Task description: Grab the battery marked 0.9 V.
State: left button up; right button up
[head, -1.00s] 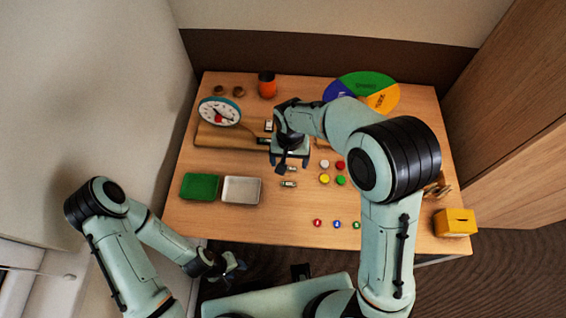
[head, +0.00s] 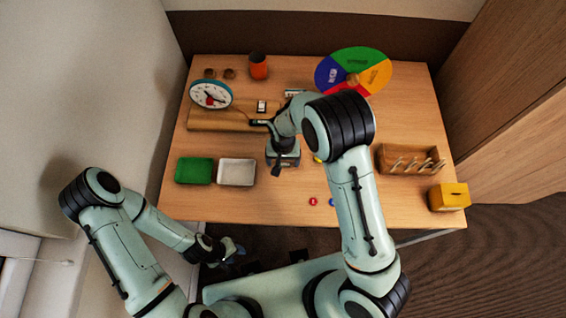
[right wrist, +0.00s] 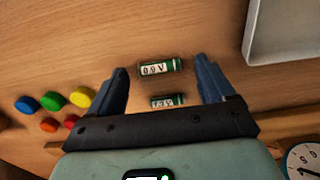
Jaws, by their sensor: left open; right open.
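The battery marked 0.9 V (right wrist: 160,68) is green with a white label and lies on the table in the right wrist view. My right gripper (right wrist: 161,66) is open, with one fingertip to each side of this battery in the picture and neither seen touching it. A second green battery (right wrist: 168,101) lies closer to the gripper's palm; its marking is too small to read surely. In the head view my right gripper (head: 281,170) hangs over this spot and hides both batteries. My left gripper (head: 230,252) is open and empty, off the table's front edge.
A green tray (head: 194,170) and a white tray (head: 237,172) stand left of the right gripper. Coloured discs (right wrist: 53,100) lie beside it. A dial (head: 211,94), a colour wheel (head: 352,72), a wooden rack (head: 410,160) and a yellow box (head: 449,196) stand around.

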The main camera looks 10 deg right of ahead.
jog(key=shift+f, duration=0.3)
jog(key=c, duration=1.1)
jog(key=shift+r, duration=0.1)
